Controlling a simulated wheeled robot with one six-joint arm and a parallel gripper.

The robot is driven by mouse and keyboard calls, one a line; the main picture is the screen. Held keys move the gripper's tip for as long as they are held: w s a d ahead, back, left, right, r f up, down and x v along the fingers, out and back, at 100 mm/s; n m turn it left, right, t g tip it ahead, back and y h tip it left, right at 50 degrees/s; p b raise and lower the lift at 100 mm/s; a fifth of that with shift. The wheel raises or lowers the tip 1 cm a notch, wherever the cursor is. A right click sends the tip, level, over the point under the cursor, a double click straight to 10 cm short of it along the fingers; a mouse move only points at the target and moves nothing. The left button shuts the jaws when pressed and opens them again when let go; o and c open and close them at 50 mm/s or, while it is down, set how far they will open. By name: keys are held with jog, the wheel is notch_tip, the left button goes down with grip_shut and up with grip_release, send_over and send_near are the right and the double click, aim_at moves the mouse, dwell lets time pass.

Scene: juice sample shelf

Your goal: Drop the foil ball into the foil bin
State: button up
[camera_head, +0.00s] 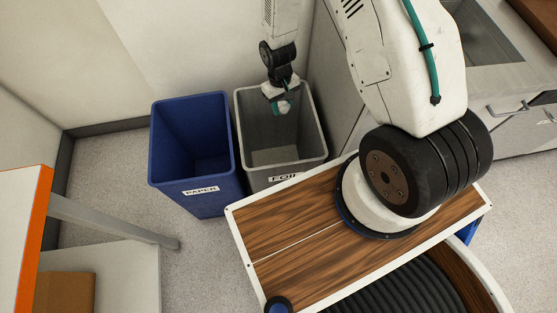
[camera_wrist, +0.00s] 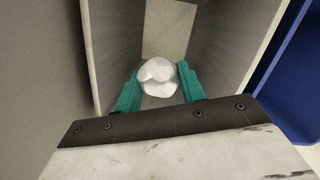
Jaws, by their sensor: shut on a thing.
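The foil ball (camera_wrist: 157,77) is a crumpled, pale silver lump between the two green fingers of my gripper (camera_wrist: 158,92) in the wrist view. My gripper is shut on it. In the head view, my gripper (camera_head: 280,106) hangs over the grey foil bin (camera_head: 268,178), near its back rim, and the foil ball is hard to make out there. The foil bin is open-topped, with a label reading FOIL, partly hidden by the wooden deck. In the wrist view, the bin's inner walls (camera_wrist: 222,45) surround the ball, with the floor visible beyond it.
A blue bin (camera_head: 193,180) labelled PAPER stands just left of the foil bin, and its edge shows at the right of the wrist view (camera_wrist: 300,95). A wall is close behind both bins. An orange-edged table (camera_head: 35,240) stands at the left. A grey cabinet (camera_head: 335,75) is close on the right.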

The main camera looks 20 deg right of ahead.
jog(key=shift+f, duration=2.6)
jog(key=o, duration=1)
jog(key=shift+o, duration=0.2)
jog(key=r, duration=0.5)
jog(key=w+r, duration=0.1)
jog(key=r, duration=0.1)
jog(key=shift+r, duration=0.4)
